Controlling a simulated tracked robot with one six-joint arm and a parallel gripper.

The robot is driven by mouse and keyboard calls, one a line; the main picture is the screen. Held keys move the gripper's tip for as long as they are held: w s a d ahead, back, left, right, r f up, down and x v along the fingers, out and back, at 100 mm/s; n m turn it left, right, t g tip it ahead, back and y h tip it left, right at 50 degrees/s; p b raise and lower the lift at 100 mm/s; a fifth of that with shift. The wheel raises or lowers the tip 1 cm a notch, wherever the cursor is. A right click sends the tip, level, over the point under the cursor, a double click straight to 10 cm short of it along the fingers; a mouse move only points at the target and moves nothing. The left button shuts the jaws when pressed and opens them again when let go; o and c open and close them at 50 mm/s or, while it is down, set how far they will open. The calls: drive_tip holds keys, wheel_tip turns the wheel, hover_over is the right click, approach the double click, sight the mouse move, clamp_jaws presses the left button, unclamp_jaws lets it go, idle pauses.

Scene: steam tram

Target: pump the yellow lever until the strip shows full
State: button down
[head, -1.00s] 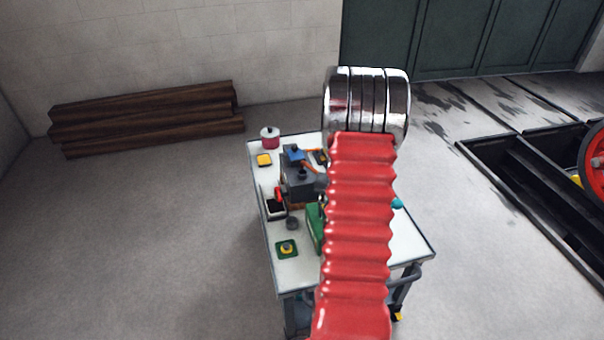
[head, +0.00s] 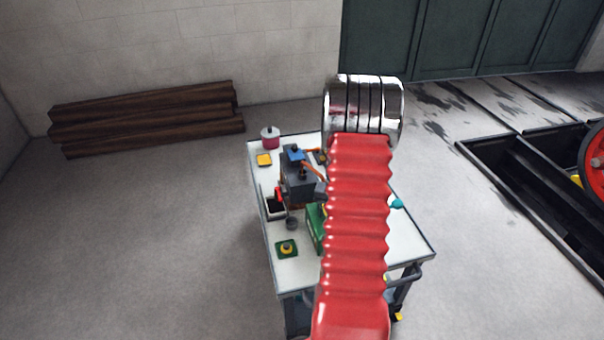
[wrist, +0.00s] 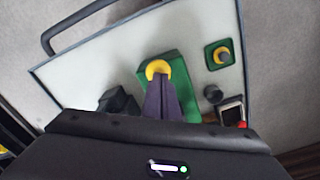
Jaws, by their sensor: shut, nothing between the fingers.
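A green block (wrist: 180,75) stands on the white table top in the wrist view. A yellow round end (wrist: 157,68), seemingly the lever's, lies over its edge. My gripper (wrist: 160,84) is shut and empty, its purple-grey fingers pointing at the yellow end. The tips overlap it in this view; I cannot tell if they touch it. In the head view the green block (head: 314,226) is partly hidden behind my red arm, and my gripper and the yellow end do not show clearly. I make out no strip on the block.
The table (head: 410,240) also bears a green pad with a yellow button (head: 286,248), a small grey cup (head: 292,223), a tray (head: 274,209), a dark grey unit (head: 299,178) and a pink pot (head: 270,139). Timber (head: 145,118) lies by the wall. A pit opens at right.

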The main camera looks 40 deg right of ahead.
drive_tip(key=shift+f, duration=0.5)
drive_tip(key=shift+r, duration=2.7)
drive_tip(key=shift+f, duration=0.1)
idle(1.4)
idle(0.7)
drive_tip(key=shift+f, duration=2.6)
drive_tip(key=shift+r, duration=2.7)
